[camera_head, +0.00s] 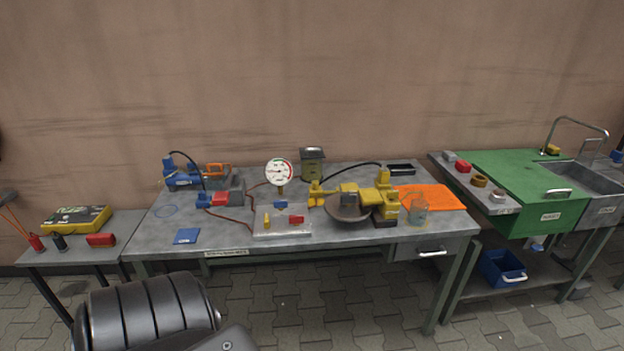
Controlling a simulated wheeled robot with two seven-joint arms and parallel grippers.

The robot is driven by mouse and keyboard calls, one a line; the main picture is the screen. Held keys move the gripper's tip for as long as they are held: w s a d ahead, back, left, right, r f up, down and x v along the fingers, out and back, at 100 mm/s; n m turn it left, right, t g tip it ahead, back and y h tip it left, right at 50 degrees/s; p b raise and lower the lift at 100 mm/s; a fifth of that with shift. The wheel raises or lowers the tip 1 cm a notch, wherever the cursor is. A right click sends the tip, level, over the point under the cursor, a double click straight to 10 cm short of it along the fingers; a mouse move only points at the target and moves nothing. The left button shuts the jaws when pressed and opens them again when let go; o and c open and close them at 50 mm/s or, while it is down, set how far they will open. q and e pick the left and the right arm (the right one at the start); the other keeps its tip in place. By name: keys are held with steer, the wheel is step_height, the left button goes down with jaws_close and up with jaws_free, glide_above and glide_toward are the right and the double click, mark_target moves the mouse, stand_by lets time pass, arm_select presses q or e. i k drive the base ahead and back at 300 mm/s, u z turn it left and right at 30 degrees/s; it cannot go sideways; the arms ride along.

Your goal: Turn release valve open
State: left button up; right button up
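A grey workbench (222,238) carries a hydraulic or pneumatic setup. A round white gauge (279,173) stands upright at its middle. Blue and red fittings (212,200) sit left of it, joined to a blue device (180,176) by a black hose. Yellow fittings (388,203) stand to the right, by a round brown dish (348,213). A pale plate (268,234) in front holds small yellow, blue and red pieces. I cannot tell which part is the release valve or how it is turned. Neither gripper is in view; a dark ribbed part of mine fills the lower left.
An orange mat (440,197) and a clear beaker (418,212) lie at the bench's right. A green-topped sink unit (515,185) stands further right, a blue crate (500,268) beneath. A small side table (75,252) with a yellow case (77,219) stands left.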

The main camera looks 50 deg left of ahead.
mark_target(296, 220)
steer(key=u, duration=0.3)
steer(key=i, duration=0.8)
steer(key=u, duration=1.15)
steer(key=i, duration=0.6)
steer(key=u, duration=0.6)
